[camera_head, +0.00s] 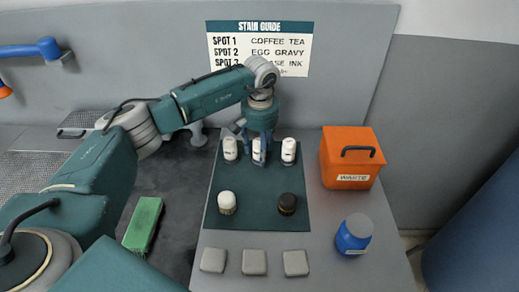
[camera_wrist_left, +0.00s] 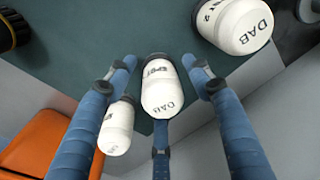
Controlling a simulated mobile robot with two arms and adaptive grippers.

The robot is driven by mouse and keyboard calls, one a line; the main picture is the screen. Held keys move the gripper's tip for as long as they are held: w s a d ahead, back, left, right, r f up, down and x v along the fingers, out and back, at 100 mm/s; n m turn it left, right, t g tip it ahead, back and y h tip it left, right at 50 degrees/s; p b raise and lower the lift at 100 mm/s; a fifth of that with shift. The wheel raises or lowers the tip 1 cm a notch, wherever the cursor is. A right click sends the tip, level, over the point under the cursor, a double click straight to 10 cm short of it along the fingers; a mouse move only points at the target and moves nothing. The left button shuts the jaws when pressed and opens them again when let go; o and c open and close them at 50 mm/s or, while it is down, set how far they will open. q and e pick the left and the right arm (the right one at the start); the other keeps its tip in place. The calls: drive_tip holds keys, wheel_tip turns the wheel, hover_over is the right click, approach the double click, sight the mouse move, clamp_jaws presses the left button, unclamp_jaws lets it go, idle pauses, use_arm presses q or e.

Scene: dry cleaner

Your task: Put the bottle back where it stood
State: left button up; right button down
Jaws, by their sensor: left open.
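Three white bottles stand in a row at the back of the dark green mat: a left one (camera_head: 230,149), a middle one (camera_head: 256,147) and a right one (camera_head: 288,150). My left gripper (camera_head: 254,156) points down over the middle one and partly hides it. In the left wrist view the open left gripper (camera_wrist_left: 159,64) has a white bottle (camera_wrist_left: 158,88) between its fingers, marked "SPOT" and "DAB". Another white bottle (camera_wrist_left: 117,127) shows at the lower left, partly behind a finger. A third (camera_wrist_left: 238,25), marked "2" and "DAB", is at the upper right. My right gripper is out of view.
An orange box (camera_head: 350,162) and a blue jar (camera_head: 353,235) stand to the right. Grey blocks (camera_head: 254,262) lie in front; a green block (camera_head: 143,224) lies left.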

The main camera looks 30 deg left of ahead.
use_arm(q)
drive_tip(key=r+b, duration=0.1)
drive_tip(key=r, duration=0.2)
drive_tip(key=r+b, duration=0.1)
drive_tip(key=r, duration=0.3)
drive_tip(key=r+b, duration=0.1)
drive_tip(key=r, duration=0.3)
drive_tip(key=shift+s+d, duration=0.25)
drive_tip(key=shift+r, duration=0.65)
drive_tip(key=shift+s, duration=0.1)
